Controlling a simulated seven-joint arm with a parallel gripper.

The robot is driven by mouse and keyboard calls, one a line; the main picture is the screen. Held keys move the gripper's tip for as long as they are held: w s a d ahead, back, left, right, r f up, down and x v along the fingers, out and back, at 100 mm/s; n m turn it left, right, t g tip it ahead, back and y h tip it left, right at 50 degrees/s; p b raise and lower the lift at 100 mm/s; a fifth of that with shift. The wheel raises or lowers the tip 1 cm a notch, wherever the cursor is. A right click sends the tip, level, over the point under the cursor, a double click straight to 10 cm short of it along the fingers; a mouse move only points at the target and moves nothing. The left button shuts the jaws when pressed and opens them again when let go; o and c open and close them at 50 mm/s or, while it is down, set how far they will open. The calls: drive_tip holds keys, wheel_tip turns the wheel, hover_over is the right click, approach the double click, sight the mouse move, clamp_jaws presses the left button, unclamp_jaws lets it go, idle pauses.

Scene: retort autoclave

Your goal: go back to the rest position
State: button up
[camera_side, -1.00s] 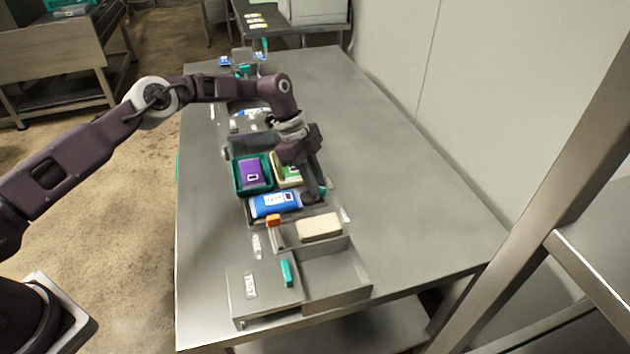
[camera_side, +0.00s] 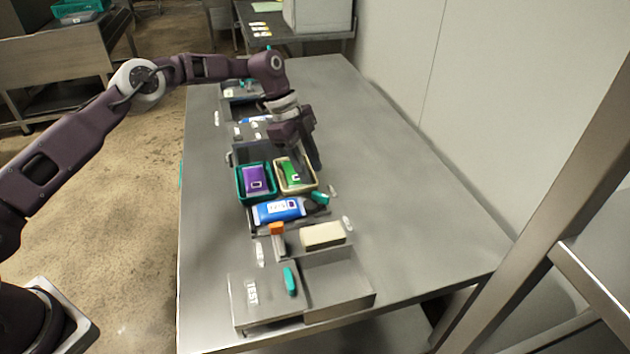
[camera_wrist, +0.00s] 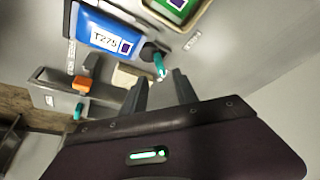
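My gripper (camera_side: 314,158) hangs above the table, up and behind the right part of the cream bin (camera_side: 313,187). In the wrist view its two fingers (camera_wrist: 160,80) stand apart with nothing held between them. Below it, the blue unit (camera_side: 277,211) marked T275 lies on the table, with a dark end and a teal lever (camera_side: 320,198) at its right. The blue unit (camera_wrist: 95,32) and teal lever (camera_wrist: 160,66) also show in the wrist view, clear of the fingers.
A teal bin (camera_side: 240,196) holds a purple pouch (camera_side: 257,179); the cream bin holds a green pouch (camera_side: 292,172). In front are an orange block (camera_side: 276,229), a cream block (camera_side: 323,235) and a grey tray (camera_side: 362,296). The table's right side is clear.

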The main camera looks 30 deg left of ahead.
drive_tip(key=shift+a+r, duration=0.1)
drive_tip(key=shift+r, duration=0.15)
drive_tip(key=s+a+r+n+t+y, duration=0.1)
drive_tip(key=s+r+n+y, duration=0.15)
drive_tip(key=s+r, duration=0.7)
drive_tip(key=s+a+r+n+t+y, duration=0.15)
drive_tip(key=s+r+n, duration=0.4)
drive_tip(key=r, duration=0.75)
drive_tip(key=s+a+n+t, duration=0.1)
drive_tip(key=s+a+n, duration=0.1)
drive_tip(key=s, duration=0.6)
drive_tip(key=s+a+n+t, duration=0.1)
drive_tip(key=s+n, duration=0.3)
drive_tip(key=s, duration=0.5)
drive_tip(key=s+a+n+t, duration=0.1)
drive_tip(key=s+n, duration=0.3)
drive_tip(key=s, duration=0.5)
drive_tip(key=shift+s+a+f, duration=0.15)
drive_tip(key=shift+s+a, duration=0.05)
drive_tip(key=shift+a, duration=0.6)
